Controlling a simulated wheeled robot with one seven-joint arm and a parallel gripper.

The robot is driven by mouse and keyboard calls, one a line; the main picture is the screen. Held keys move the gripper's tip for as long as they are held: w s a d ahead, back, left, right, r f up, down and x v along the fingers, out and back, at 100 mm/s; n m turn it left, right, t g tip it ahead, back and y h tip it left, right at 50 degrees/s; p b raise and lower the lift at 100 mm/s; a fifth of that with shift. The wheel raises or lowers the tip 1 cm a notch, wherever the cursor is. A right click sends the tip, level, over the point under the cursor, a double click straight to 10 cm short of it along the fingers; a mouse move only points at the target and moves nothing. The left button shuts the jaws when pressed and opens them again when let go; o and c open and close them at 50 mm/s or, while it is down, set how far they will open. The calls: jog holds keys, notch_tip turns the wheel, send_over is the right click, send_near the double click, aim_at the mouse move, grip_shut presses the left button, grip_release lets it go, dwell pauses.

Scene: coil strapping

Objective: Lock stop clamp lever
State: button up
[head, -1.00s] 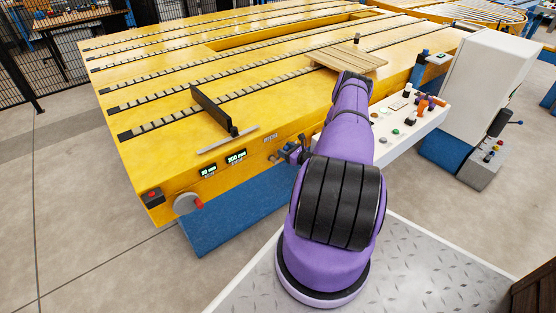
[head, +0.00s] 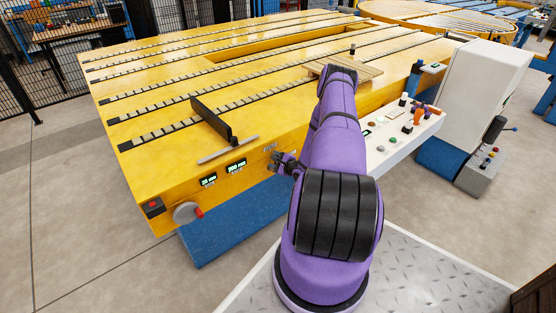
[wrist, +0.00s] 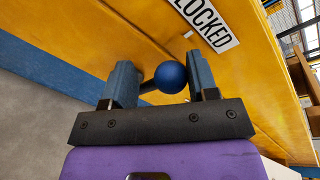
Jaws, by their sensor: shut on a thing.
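The stop clamp lever shows in the wrist view as a dark rod ending in a round blue knob (wrist: 172,77). My gripper (wrist: 163,80) is shut on the knob, with a blue-grey finger on either side of it. In the head view my gripper (head: 277,162) is at the front face of the yellow table, below a small label. The lever is largely hidden there. The "LOCKED" label (wrist: 208,20) is on the yellow face just above the knob in the wrist view. The black stop bar (head: 211,120) stands on the table top.
The yellow slotted table (head: 160,155) fills the left and middle. Two lit readouts (head: 236,167) and a grey handwheel (head: 186,212) are on its front. A white control panel (head: 395,150) with buttons lies right of my arm. Floor is clear at the lower left.

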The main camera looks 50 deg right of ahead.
jog(key=shift+s+a+f+n, duration=0.2)
jog(key=shift+a+f+n, duration=0.1)
jog(key=shift+n, duration=0.1)
dwell(0.3)
jog(key=o, duration=1.3)
jog(key=shift+d, duration=0.1)
jog(key=shift+c, duration=0.2)
jog(key=shift+w+r, duration=0.1)
jog(key=shift+w, duration=0.05)
jog(key=v, duration=1.1)
jog(key=shift+w, duration=0.15)
